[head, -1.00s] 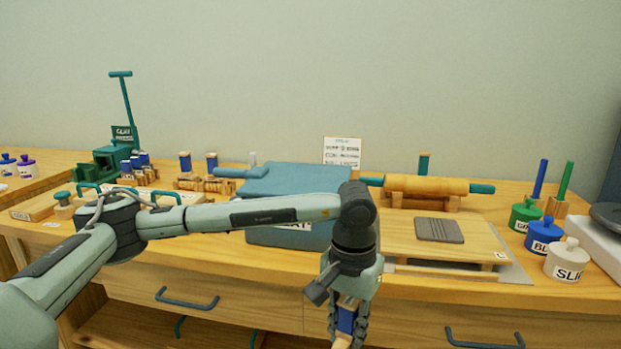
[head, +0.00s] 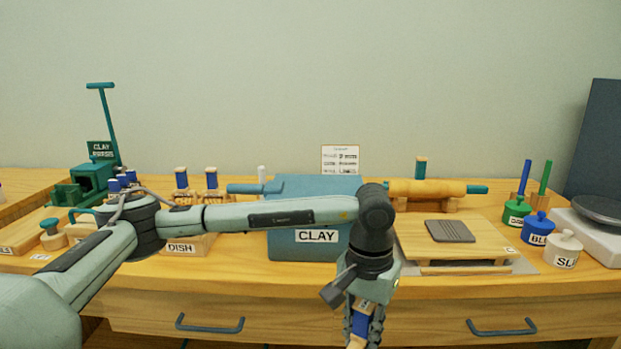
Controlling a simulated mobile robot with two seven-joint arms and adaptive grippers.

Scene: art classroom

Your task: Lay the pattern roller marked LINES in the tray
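My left gripper (head: 362,325) points down in front of the table's front edge. It is shut on a roller (head: 361,327) with a blue band and pale wooden ends. The roller hangs tilted between the fingers, and no marking on it can be read. Its lower end is cut off by the picture's bottom edge. I cannot clearly pick out the tray; my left arm covers much of the left part of the table. My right gripper is not in view.
A teal box marked CLAY (head: 317,237) stands behind my arm. Right of it a wooden board (head: 480,248) carries a grey ridged slab (head: 450,231), with a rolling pin (head: 428,187) behind. Lidded jars, including a blue one (head: 538,228), stand at right. A green clay press (head: 92,178) stands at left.

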